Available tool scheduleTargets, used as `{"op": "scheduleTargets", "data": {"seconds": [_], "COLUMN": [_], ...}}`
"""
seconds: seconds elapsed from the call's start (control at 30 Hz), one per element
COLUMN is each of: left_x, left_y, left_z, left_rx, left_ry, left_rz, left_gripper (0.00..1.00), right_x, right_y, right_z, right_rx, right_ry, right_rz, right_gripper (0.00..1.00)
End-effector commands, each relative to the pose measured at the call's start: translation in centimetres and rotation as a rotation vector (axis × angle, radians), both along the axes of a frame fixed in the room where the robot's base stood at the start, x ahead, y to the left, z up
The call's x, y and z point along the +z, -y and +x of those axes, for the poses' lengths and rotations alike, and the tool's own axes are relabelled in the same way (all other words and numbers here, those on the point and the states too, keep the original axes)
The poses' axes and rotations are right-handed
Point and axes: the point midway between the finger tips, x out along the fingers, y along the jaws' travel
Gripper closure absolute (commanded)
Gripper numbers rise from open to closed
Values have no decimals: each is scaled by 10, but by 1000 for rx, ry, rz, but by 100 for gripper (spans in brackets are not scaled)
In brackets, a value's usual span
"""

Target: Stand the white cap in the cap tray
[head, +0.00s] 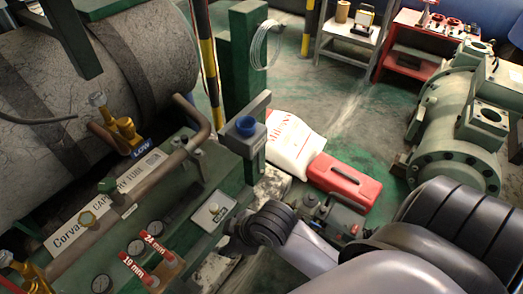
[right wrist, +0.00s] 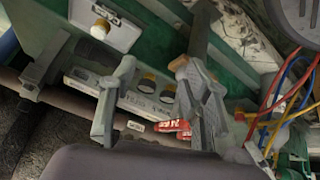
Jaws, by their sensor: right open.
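The cap tray (head: 213,212) is a pale plate on the green bench in the head view. It also shows at the top left of the right wrist view (right wrist: 118,36), with a printed label. A small round white cap with a yellowish edge (right wrist: 100,28) is on the tray; it shows tiny in the head view (head: 214,207). My right gripper (head: 232,240) is just below the tray in the head view. In the right wrist view its fingers (right wrist: 155,65) are apart, with nothing held between them, and clear of the cap. My left gripper is out of view.
A blue cup (head: 246,122) sits in a grey holder behind the tray. Gauges (head: 136,246) and a block labelled 24 mm and 19 mm (head: 150,262) are to the left. A copper pipe (head: 130,195) crosses the bench. A red case (head: 343,180) lies on the floor.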

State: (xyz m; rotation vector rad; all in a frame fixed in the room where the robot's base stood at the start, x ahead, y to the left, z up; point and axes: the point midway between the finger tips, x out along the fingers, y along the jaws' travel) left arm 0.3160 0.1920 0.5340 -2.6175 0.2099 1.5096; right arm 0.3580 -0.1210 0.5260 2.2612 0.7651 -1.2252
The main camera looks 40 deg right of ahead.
Motion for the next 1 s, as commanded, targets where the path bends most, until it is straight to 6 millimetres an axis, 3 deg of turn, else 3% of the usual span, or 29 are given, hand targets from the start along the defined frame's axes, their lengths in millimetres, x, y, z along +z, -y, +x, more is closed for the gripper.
{"op": "scheduleTargets", "data": {"seconds": [0.13,0.3,0.83,1.0], "left_x": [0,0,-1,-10], "left_y": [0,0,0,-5], "left_z": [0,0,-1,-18], "left_rx": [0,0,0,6], "left_ry": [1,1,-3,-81], "left_rz": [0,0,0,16], "left_gripper": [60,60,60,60], "right_x": [4,8,7,-1], "right_y": [47,71,72,77], "right_z": [-29,-42,-43,-59], "right_rx": [-368,-541,-550,-559], "right_ry": [-42,-49,-51,-122], "right_rz": [62,84,86,49], "right_gripper": [56,56,56,56]}}
